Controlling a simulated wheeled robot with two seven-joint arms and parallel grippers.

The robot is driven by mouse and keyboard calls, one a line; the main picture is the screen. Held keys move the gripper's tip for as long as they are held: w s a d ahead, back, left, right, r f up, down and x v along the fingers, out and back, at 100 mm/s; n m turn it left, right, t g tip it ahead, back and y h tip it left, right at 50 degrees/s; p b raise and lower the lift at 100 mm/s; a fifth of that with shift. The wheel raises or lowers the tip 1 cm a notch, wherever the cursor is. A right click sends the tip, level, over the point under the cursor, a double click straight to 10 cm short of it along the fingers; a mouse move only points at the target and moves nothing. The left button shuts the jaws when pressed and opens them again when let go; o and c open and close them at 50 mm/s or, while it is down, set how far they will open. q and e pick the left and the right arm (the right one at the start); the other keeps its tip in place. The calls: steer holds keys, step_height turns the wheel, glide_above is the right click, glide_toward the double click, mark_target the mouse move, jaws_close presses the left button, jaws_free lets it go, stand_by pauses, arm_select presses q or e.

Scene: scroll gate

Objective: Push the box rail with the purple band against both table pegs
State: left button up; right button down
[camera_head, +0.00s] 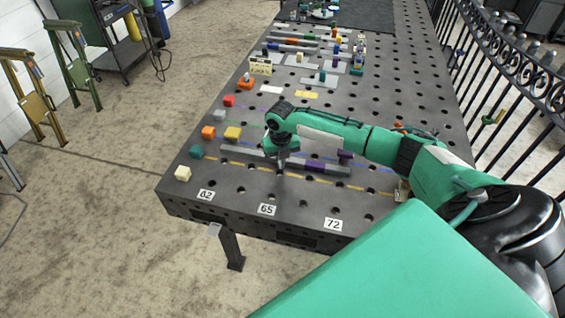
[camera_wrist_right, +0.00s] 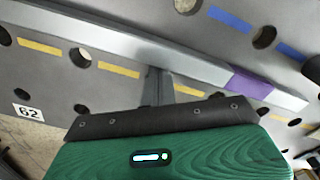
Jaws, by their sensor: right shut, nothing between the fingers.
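The grey box rail (camera_head: 238,152) lies across the near part of the table, and its purple band (camera_head: 315,165) is right of its middle. In the right wrist view the rail (camera_wrist_right: 130,42) runs diagonally, with the purple band (camera_wrist_right: 252,83) toward the right. My right gripper (camera_head: 281,165) is shut and empty, pointing down at the rail's near side, left of the band. Its fingers (camera_wrist_right: 158,85) are close to the rail's near edge; I cannot tell if they touch. A dark purple piece (camera_head: 345,155) stands behind the rail's right part. I cannot clearly make out the two pegs.
The perforated table (camera_head: 240,195) has yellow and blue dashed lines and number labels at the front. Colored cubes, including a teal one (camera_head: 197,151) and a yellow one (camera_head: 232,133), stand at the left. More rails and blocks (camera_head: 300,50) lie farther back. My right arm spans the right side.

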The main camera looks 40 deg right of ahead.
steer(key=shift+w+d+b, duration=0.65)
steer(key=shift+w+d, duration=0.35)
steer(key=shift+d, duration=0.2)
steer(key=shift+r, duration=0.1)
steer(key=shift+s+a+p, duration=0.3)
steer(key=shift+a+p, duration=0.1)
steer(key=shift+p, duration=0.25)
steer(key=shift+s+a+p, duration=0.35)
steer(key=shift+s+a, duration=0.15)
steer(key=shift+a, duration=0.05)
